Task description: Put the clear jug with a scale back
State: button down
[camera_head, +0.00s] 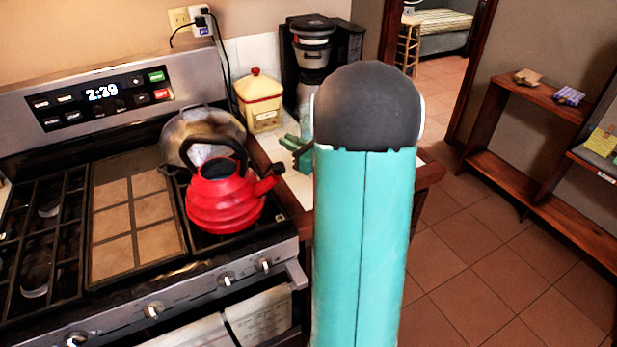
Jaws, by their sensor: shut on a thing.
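My teal arm with its dark grey joint fills the middle of the view. Part of my gripper (296,146) shows as teal pieces just left of the arm, over the white counter beside the stove. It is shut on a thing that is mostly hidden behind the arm. I cannot make out the clear jug with a scale for sure. I cannot tell whether the held thing touches the counter.
A red kettle (225,203) stands on the stove (60,150), with a metal kettle (192,125) behind it. A cream canister (260,103) and a coffee maker (312,55) stand on the counter (300,187). Tiled floor (470,265) is clear, with a wooden shelf (520,185) at right.

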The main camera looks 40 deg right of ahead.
jog(key=shift+w+f, duration=0.2)
jog(key=shift+f, duration=4.85)
jog(key=shift+f, duration=0.15)
jog(key=c, duration=1.5)
grip_release()
jog(key=s, duration=0.8)
jog(key=s+d, duration=0.1)
jog(key=s, duration=0.3)
